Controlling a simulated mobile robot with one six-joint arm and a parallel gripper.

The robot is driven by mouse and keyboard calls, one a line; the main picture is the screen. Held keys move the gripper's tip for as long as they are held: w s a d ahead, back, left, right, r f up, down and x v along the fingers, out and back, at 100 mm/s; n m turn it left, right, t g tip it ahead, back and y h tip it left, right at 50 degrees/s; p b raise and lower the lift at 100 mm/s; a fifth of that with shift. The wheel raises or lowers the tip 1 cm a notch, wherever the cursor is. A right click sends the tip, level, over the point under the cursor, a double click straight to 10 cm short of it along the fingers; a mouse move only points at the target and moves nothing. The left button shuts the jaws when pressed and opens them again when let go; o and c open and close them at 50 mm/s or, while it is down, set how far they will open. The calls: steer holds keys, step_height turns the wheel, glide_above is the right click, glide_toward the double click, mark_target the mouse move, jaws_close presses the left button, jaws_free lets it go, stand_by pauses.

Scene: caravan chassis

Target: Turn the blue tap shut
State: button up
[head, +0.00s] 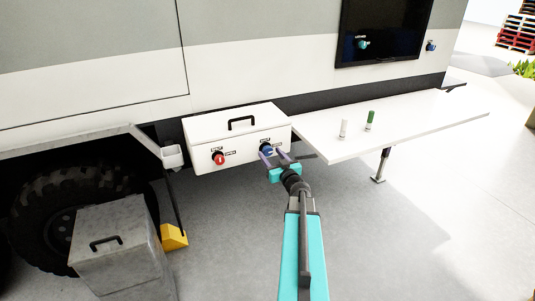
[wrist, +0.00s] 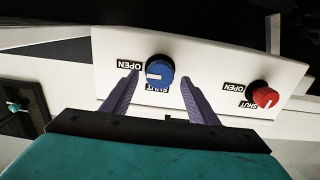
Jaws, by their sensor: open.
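The blue tap (head: 265,149) is a round knob on the front of a white box (head: 205,132) under the caravan's side. In the wrist view the blue tap (wrist: 161,68) shows between my two purple fingers. Its white mark lies sideways, pointing left towards the OPEN label (wrist: 130,65); the SHUT label (wrist: 157,87) is below it, partly hidden. My gripper (wrist: 159,79) is open, with one finger on each side of the tap. I cannot tell whether the fingers touch it. In the head view my gripper (head: 273,157) is close to the box front, partly covering the tap.
A red tap (head: 218,157) is on the same box, left of the blue one. A white shelf (head: 405,125) on the right holds a white bottle (head: 343,129) and a green-topped one (head: 370,121). A grey box (head: 120,250) stands by the wheel at left.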

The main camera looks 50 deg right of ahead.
steer(key=shift+x, duration=0.95)
steer(key=shift+c, duration=0.5)
steer(key=c, duration=0.9)
steer(key=shift+a, duration=0.15)
steer(key=shift+c, duration=0.2)
